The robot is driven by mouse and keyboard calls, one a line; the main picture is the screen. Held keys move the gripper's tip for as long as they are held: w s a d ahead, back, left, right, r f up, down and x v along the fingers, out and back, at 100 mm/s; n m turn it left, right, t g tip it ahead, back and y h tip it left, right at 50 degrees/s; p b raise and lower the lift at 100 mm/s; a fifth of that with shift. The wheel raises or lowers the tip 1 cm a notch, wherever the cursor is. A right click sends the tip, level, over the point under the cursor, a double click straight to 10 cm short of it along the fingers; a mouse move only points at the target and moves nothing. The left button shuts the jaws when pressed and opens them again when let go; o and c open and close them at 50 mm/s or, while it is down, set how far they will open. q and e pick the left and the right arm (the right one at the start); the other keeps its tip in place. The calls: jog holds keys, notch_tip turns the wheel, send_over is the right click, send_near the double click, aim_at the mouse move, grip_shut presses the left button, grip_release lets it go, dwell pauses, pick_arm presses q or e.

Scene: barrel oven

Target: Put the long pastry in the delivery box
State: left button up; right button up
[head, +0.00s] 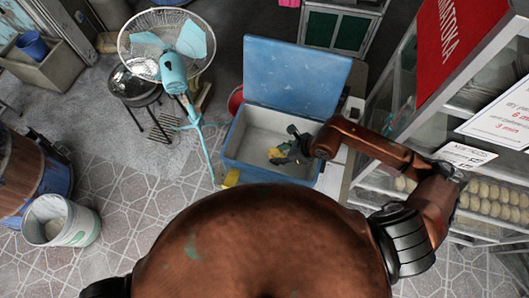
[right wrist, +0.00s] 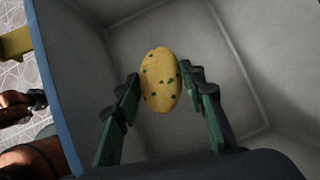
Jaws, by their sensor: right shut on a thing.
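The delivery box (head: 244,130) is blue outside with a pale grey inside; its lid stands open at the back. My right gripper (head: 279,155) reaches down into the box from the right. In the right wrist view its green and black fingers (right wrist: 160,82) are shut on the long pastry (right wrist: 160,79), a yellow oval with dark green specks. The pastry is within the box's walls; whether it touches the floor I cannot tell. In the head view the pastry is small and mostly hidden by the fingers. My left gripper is not seen in the head view.
A glass display case (head: 440,120) with rows of pastries stands at the right, close to my right arm. A teal fan (head: 174,72) stands left of the box. A white bucket (head: 60,221) and a barrel (head: 30,180) are at the left. Tiled floor between is clear.

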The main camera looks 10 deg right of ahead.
aim_at(270, 149)
jog(key=w+a, duration=0.1)
jog(key=w+a+f, duration=0.1)
jog(key=w+a, duration=0.1)
jog(key=shift+w+f, duration=0.2)
jog(key=shift+f, duration=0.15)
jog(key=x, duration=0.3)
jog(key=w+x, duration=0.1)
jog(key=x, duration=0.2)
jog(key=shift+f, duration=0.15)
jog(key=shift+w+a+f, duration=0.1)
jog(key=shift+w+f, duration=0.05)
jog(key=shift+f, duration=0.8)
jog(key=shift+w+f, duration=0.1)
jog(key=shift+f, duration=0.8)
jog(key=o, duration=1.2)
jog(key=v, duration=1.2)
